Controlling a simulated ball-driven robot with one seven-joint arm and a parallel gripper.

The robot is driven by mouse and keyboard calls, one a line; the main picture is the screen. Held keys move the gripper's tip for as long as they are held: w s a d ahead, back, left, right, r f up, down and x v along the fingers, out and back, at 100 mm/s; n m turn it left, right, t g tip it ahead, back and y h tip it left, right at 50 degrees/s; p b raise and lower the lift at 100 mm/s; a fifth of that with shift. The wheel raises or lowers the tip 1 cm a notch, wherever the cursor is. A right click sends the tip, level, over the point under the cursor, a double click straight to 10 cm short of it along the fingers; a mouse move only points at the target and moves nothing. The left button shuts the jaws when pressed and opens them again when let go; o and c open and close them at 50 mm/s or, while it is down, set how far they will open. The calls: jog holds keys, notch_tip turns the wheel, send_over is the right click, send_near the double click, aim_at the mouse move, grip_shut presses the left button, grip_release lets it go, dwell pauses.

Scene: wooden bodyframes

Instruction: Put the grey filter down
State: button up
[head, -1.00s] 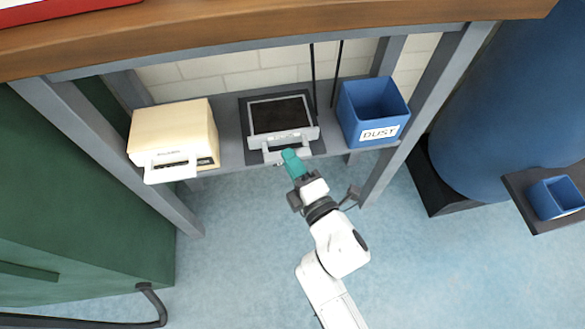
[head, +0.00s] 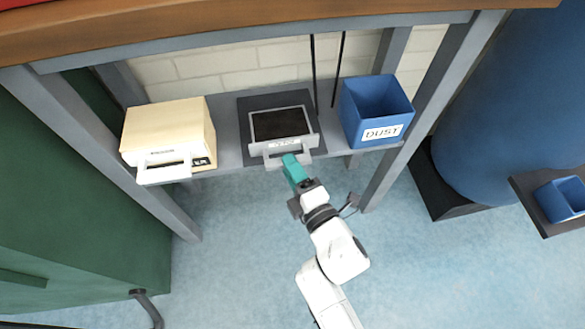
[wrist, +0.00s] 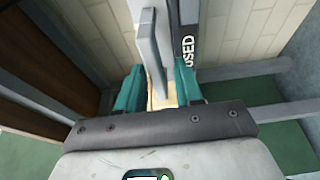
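The grey filter (head: 282,123) is a flat grey frame with a dark inside and a front handle. In the head view it is at or just over the dark mat (head: 245,104) on the shelf; I cannot tell if it rests fully. My gripper (head: 291,162) has teal fingers and is at the handle on the near side. The mat (wrist: 187,30) carries the word USED there.
A cream box-shaped unit (head: 170,130) stands on the shelf (head: 228,140) to the left. A blue bin marked DUST (head: 376,112) stands to the right. Grey posts flank the shelf. A wooden top (head: 250,28) overhangs it. The blue floor in front is clear.

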jog(key=shift+o, duration=0.2)
jog(key=p+v, duration=0.3)
jog(key=v, duration=0.9)
jog(key=shift+r, duration=0.1)
